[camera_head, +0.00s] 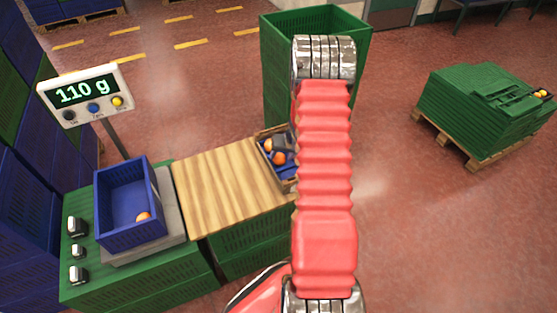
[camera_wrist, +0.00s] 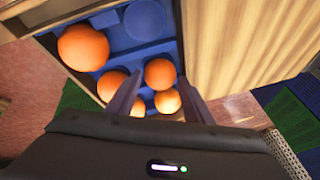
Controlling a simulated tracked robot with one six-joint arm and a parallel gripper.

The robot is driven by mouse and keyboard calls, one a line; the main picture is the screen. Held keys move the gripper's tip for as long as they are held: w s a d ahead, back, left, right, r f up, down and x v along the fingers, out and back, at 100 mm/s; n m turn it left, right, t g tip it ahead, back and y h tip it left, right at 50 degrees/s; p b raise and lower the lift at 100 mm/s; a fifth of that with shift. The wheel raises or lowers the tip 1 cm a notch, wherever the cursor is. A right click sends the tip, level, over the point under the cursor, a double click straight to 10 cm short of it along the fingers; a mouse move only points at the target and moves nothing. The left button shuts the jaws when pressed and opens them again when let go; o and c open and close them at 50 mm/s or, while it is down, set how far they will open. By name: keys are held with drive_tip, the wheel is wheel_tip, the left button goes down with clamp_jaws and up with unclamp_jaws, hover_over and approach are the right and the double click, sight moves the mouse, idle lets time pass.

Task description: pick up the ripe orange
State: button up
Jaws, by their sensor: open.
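Several oranges lie in a blue-lined wooden tray (camera_head: 262,152) at the right end of the wooden board. In the wrist view a large orange (camera_wrist: 83,47) is at upper left, with another orange (camera_wrist: 111,85) below it. My gripper (camera_wrist: 158,80) is open over the tray, fingers pointing into it. An orange (camera_wrist: 160,73) shows between the fingertips, with another (camera_wrist: 168,101) nearer the palm; I cannot tell whether the fingers touch them. One more is partly hidden by the left finger. In the head view my arm hides part of the tray.
A blue crate (camera_head: 115,222) with one orange (camera_head: 143,217) stands on a scale at left; the display (camera_head: 85,92) reads 110 g. A wooden board (camera_head: 225,185) lies between scale and tray. A tall green bin (camera_head: 277,60) stands behind the tray. Green crates (camera_head: 470,100) sit on a pallet at right.

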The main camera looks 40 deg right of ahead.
sight(281, 156)
drive_tip(key=shift+x, duration=1.1)
drive_tip(key=shift+c, duration=0.2)
drive_tip(key=c, duration=0.7)
drive_tip(key=shift+r, duration=0.1)
drive_tip(key=shift+r, duration=4.95)
